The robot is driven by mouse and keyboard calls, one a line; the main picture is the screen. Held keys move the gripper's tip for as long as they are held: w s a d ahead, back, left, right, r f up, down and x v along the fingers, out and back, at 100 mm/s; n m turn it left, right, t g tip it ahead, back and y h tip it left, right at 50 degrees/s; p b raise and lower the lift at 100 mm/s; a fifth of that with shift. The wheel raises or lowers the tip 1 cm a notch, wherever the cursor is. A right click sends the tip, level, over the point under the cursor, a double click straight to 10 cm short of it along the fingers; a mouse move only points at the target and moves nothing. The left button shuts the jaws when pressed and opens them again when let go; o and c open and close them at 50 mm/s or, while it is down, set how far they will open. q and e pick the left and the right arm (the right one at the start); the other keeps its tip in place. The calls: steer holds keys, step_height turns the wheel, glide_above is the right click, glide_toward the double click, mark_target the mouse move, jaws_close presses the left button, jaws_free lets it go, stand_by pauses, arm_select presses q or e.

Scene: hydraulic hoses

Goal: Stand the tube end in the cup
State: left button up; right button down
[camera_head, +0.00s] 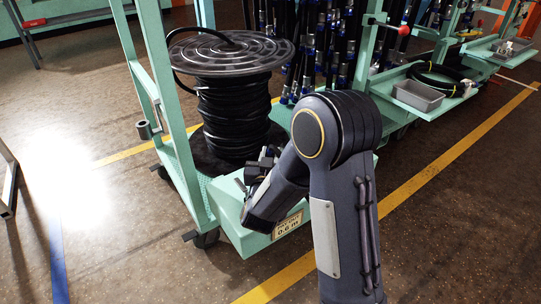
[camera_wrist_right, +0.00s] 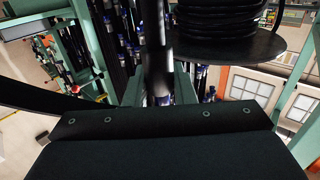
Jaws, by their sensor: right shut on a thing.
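In the head view my right gripper (camera_head: 262,165) is low at the front of the green cart, beside the hose reel, and partly hidden by its own wrist. In the right wrist view a black tube (camera_wrist_right: 157,45) runs straight out from between the jaws, so the gripper is shut on it. The tube's free end cannot be made out. A short grey metal cup (camera_head: 144,130) is fixed to the outside of the cart's left post, to the left of my right gripper and apart from it. My left gripper is not in view.
The black hose reel (camera_head: 232,110) stands on the green cart (camera_head: 228,220). Several hoses with blue ends (camera_head: 310,60) hang behind it. A grey tray (camera_head: 417,95) and a coiled hose (camera_head: 440,75) lie on the right shelf. The floor at the left is mostly clear.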

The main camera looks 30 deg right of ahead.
steer(key=shift+f+b, duration=0.95)
steer(key=shift+f, duration=0.05)
stand_by(0.6)
steer(key=shift+r, duration=0.2)
steer(key=shift+r+p, duration=0.55)
steer(key=shift+p, duration=0.05)
stand_by(1.4)
steer(key=shift+f+b, duration=0.75)
steer(key=shift+b, duration=0.15)
steer(key=c, duration=1.1)
jaws_free()
